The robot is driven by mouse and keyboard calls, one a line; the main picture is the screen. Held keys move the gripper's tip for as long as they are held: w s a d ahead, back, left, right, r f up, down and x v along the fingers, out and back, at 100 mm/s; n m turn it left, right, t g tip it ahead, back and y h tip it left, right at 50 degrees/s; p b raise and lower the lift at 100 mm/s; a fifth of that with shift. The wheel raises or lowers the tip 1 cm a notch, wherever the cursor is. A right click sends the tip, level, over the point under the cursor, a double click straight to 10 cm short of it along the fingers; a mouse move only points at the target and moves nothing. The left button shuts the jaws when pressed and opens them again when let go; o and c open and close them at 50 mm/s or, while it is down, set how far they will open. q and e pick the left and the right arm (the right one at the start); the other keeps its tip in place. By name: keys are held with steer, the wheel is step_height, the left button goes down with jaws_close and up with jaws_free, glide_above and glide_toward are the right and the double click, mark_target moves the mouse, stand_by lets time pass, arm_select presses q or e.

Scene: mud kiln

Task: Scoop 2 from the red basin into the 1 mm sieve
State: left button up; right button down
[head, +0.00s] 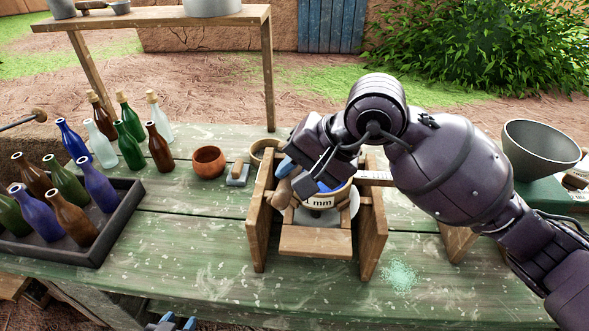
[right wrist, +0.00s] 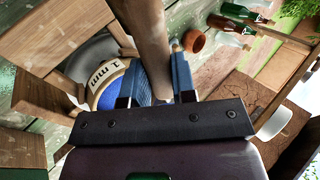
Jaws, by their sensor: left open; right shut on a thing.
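The 1 mm sieve (head: 320,202) sits in a wooden stand (head: 315,241), its label facing me. Something blue shows inside its rim. In the right wrist view the sieve (right wrist: 104,73) is at the left. My right gripper (head: 285,175) is above the stand's left side, next to the sieve. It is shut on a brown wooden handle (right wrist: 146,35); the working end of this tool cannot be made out. My left gripper (head: 172,323) is low at the bottom edge, open and empty, off the table. I cannot make out a red basin; a small reddish-brown bowl (head: 209,161) stands left of the stand.
Several bottles (head: 122,130) and a dark bottle tray (head: 100,245) fill the table's left. A brush-like tool (head: 238,175) lies beside the stand. A grey bowl (head: 540,150) is at the right. Pale green powder (head: 399,277) lies on the table. The front left-middle is clear.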

arm_select(q)
steer(key=shift+f+b, duration=0.45)
steer(key=shift+f, duration=0.15)
arm_select(e)
steer(key=shift+d+f+y, duration=0.1)
steer(key=shift+f+y, duration=0.25)
steer(key=shift+y, duration=0.05)
steer(key=shift+d+f+y+b, duration=0.1)
steer(key=shift+d+y+b, duration=0.1)
steer(key=shift+y+b, duration=0.65)
steer(key=shift+d+f+t+y+b, duration=0.1)
steer(key=shift+t+y+b, duration=0.2)
steer(key=shift+y+b, duration=0.1)
steer(key=shift+y, duration=0.25)
steer(key=shift+r, duration=0.85)
arm_select(q)
step_height(320, 180, down, 2)
steer(key=shift+s+f, duration=0.15)
steer(key=shift+f, duration=0.1)
arm_select(e)
steer(key=shift+s, duration=0.1)
